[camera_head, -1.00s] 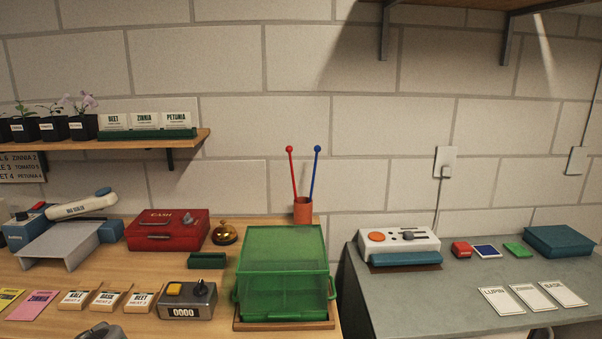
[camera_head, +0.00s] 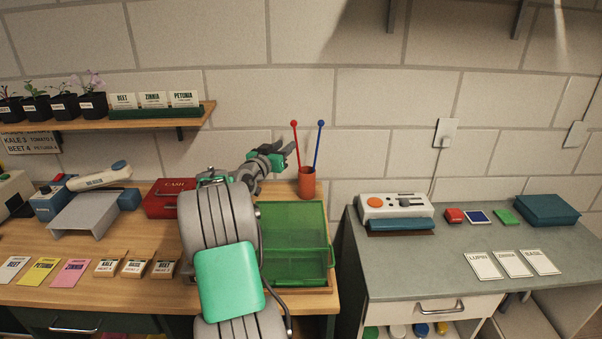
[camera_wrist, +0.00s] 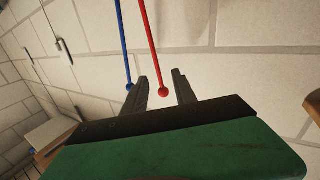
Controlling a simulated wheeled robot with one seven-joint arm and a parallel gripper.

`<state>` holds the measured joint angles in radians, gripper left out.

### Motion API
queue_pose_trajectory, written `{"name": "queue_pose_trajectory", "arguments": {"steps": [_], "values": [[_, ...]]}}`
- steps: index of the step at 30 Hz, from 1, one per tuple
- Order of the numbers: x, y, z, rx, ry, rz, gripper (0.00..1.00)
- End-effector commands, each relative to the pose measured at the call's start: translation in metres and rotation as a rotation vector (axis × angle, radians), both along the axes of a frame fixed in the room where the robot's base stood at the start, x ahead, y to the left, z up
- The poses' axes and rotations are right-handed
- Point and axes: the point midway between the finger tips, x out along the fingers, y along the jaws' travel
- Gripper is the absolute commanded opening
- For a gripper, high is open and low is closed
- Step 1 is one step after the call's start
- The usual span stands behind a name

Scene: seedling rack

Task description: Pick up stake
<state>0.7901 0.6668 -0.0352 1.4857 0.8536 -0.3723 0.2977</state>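Two thin stakes stand in an orange cup (camera_head: 306,184) at the back of the wooden bench, a red stake (camera_head: 297,145) and a blue stake (camera_head: 318,146), each with a ball at its top. My gripper (camera_head: 284,149) is just left of the red stake, near its upper part. In the wrist view my gripper (camera_wrist: 161,82) has its two dark fingers apart. The red stake (camera_wrist: 151,45) shows between the fingers with its ball near the palm. The blue stake (camera_wrist: 124,42) is outside the left finger. I cannot tell whether any finger touches the red stake.
A green clear-lidded box (camera_head: 293,232) stands in front of the cup, partly behind my arm. A red cash box (camera_head: 160,199) is to the left. A wooden shelf (camera_head: 205,110) hangs at upper left. The grey cabinet (camera_head: 420,255) is to the right.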

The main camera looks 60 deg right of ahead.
Motion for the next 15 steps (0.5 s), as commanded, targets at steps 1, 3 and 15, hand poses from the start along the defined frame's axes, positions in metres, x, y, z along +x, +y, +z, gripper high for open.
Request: {"name": "queue_pose_trajectory", "arguments": {"steps": [1, 3, 15], "values": [[-0.003, -0.007, 0.003, -0.011, 0.000, -0.007, 0.33], [-0.003, -0.017, 0.005, -0.014, -0.001, -0.008, 0.33], [-0.006, -0.074, 0.004, -0.009, 0.000, -0.005, 0.33]]}}
